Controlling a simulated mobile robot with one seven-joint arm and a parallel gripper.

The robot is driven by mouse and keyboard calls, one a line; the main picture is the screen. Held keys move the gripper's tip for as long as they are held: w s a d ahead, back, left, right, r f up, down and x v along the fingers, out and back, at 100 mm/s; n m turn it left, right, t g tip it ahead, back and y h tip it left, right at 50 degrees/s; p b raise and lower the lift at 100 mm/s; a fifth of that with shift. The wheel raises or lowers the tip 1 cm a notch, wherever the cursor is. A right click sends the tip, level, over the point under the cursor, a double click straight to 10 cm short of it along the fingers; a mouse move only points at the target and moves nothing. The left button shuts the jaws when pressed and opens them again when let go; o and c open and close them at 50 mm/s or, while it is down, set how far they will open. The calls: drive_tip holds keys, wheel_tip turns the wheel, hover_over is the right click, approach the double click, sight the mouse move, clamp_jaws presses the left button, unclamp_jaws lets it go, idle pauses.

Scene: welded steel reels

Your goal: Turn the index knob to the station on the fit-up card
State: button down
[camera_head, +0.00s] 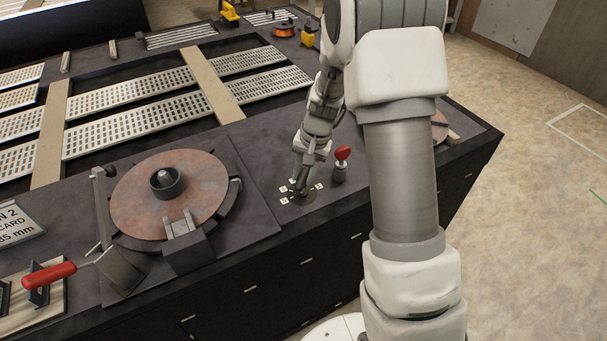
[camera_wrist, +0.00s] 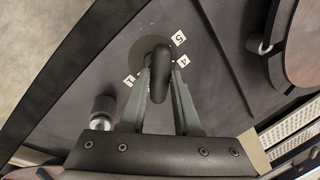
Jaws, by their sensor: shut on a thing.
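The dark index knob (camera_wrist: 161,62) sits on a round plate in the wrist view, and my gripper (camera_wrist: 159,80) is shut on its bar. White number tags stand around it: 5 (camera_wrist: 179,38), 4 (camera_wrist: 183,61) and one that looks like 1 (camera_wrist: 130,80). Other tags are hidden by the knob and fingers. In the head view my gripper (camera_head: 299,185) reaches down to the dial among the small tags (camera_head: 319,186); the knob is mostly covered there. The card (camera_head: 17,226) at the left edge is cut off; "N 2", "CARD" and "35 mm" can be read, no clear station.
A red-topped handle (camera_head: 342,154) stands close right of the dial. A copper-coloured disc (camera_head: 135,205) with a central hub lies on the bench to the left. A red-handled tool (camera_head: 50,275) is at the front left. The bench edge runs near the dial.

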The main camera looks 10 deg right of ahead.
drive_tip(key=c, duration=0.6)
unclamp_jaws()
drive_tip(key=shift+c, duration=0.2)
drive_tip(key=v, duration=1.7)
drive_tip(key=shift+r, duration=0.25)
drive_tip(key=s+a+r+n+t+h, duration=0.1)
drive_tip(key=s+r+n+t, duration=0.1)
drive_tip(key=s, duration=0.9)
drive_tip(key=s+a+r+n+t+h, duration=0.1)
drive_tip(key=s+r+n, duration=0.3)
drive_tip(key=s, duration=0.8)
drive_tip(key=shift+s+a+r+t, duration=0.15)
drive_tip(key=shift+a+r+t, duration=0.4)
drive_tip(key=shift+r+t, duration=0.2)
